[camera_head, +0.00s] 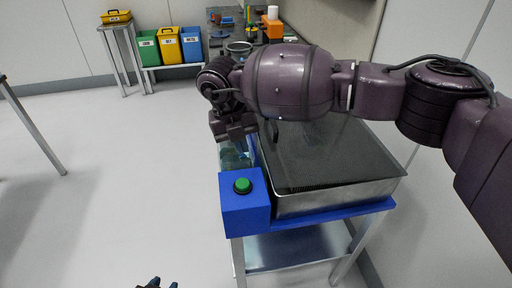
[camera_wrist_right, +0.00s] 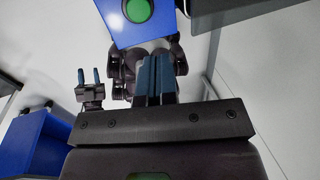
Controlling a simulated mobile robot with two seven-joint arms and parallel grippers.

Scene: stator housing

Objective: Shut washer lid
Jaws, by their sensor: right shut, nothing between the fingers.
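The washer has a metal basin (camera_head: 335,198) on a blue-framed stand, with a blue box and green button (camera_head: 243,186) at its front left corner. The button also shows in the wrist view (camera_wrist_right: 138,10). Its dark lid (camera_head: 335,160) lies flat or nearly flat over the basin; I cannot tell whether a small gap is left. A dark handle (camera_head: 274,131) shows at the lid's left edge. My right gripper (camera_head: 240,155) points down just left of the lid, its fingers (camera_wrist_right: 155,80) shut and empty. My left gripper (camera_head: 158,284) is low at the bottom edge, open and empty.
My right arm spans above the lid and hides its far part. Behind is a bench (camera_head: 228,17) with small items. Green, yellow and blue bins (camera_head: 167,46) stand at the back left. A wall is at the right.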

